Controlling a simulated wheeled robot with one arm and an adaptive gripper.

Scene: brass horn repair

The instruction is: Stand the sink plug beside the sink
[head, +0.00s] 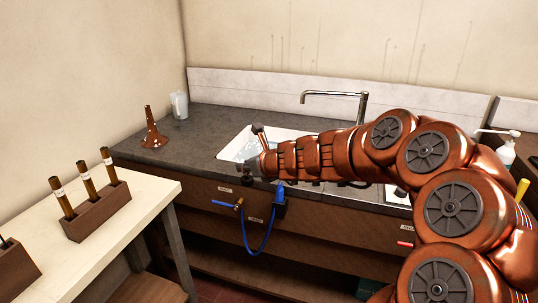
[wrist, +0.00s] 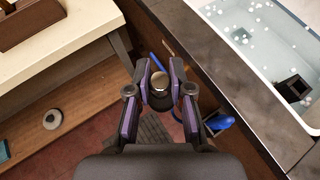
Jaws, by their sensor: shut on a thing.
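My gripper (wrist: 160,84) is shut on a small round dark piece with a shiny metal top, which looks like the sink plug (wrist: 159,80). In the wrist view it is held in front of the counter's edge, with floor below. In the head view my gripper (head: 256,165) is at the sink's front left, and the held piece cannot be made out there. The sink (head: 228,151) is a white basin set in the grey counter (head: 190,147). In the wrist view the sink (wrist: 248,52) holds water with foam bits and a dark square piece (wrist: 293,88).
A copper bell part (head: 152,132) and a pale jug (head: 179,104) stand on the counter's left end. A tap (head: 335,94) is behind the sink. A blue hose (head: 262,243) hangs in front. A pale bench (head: 130,215) holds a wooden rack (head: 97,212).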

